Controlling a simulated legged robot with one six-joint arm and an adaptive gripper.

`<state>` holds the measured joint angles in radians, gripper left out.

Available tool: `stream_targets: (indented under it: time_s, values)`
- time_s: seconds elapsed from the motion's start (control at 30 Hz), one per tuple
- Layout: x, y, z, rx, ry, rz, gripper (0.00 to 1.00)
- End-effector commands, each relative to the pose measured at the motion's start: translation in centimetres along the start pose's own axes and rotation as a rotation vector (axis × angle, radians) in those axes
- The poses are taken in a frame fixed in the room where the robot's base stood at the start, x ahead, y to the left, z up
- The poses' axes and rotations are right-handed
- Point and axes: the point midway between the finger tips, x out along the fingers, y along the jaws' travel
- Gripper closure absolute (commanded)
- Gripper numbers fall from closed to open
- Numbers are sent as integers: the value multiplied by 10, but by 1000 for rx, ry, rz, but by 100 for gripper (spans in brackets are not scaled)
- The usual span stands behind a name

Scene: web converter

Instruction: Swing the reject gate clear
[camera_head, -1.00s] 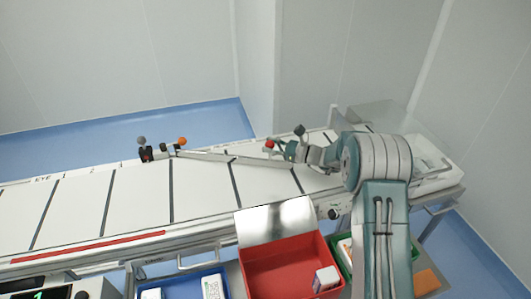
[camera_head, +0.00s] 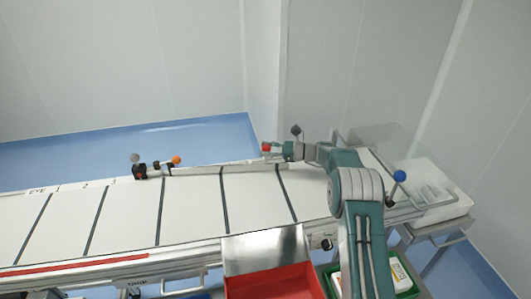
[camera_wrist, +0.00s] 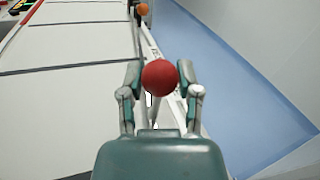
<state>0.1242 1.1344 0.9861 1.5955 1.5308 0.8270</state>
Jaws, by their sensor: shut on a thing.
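The reject gate (camera_head: 225,168) is a long pale bar. It runs from a dark pivot block (camera_head: 140,172) at the left along the far edge of the belt. A red ball knob (camera_head: 266,147) shows near the bar's right end; it also shows in the wrist view (camera_wrist: 160,77). My gripper (camera_head: 272,150) is at the far belt edge. In the wrist view its two fingers (camera_wrist: 161,80) are closed against both sides of the red knob. How the knob joins the bar is partly hidden by the gripper.
The white belt (camera_head: 190,207) with dark cross lines is bare. An orange ball (camera_head: 176,160) and a grey ball stand by the pivot. A blue ball (camera_head: 400,176) and a clear bin (camera_head: 445,205) are at the right. A red tray (camera_head: 270,284) sits in front.

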Motion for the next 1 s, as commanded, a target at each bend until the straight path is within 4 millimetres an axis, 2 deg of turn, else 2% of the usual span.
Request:
stream_targets:
  time_s: [0.23, 0.73, 0.77, 0.8, 0.83, 1.0]
  values:
    - [0, -7, -1, -2, -4, 17, 100]
    - [0, -9, 0, -2, -5, 22, 100]
    - [0, -9, 0, -2, -5, 22, 47]
    - [0, -9, 0, -2, -5, 22, 29]
    - [0, -9, 0, -2, -5, 22, 22]
    - [0, -9, -1, -1, -5, 22, 22]
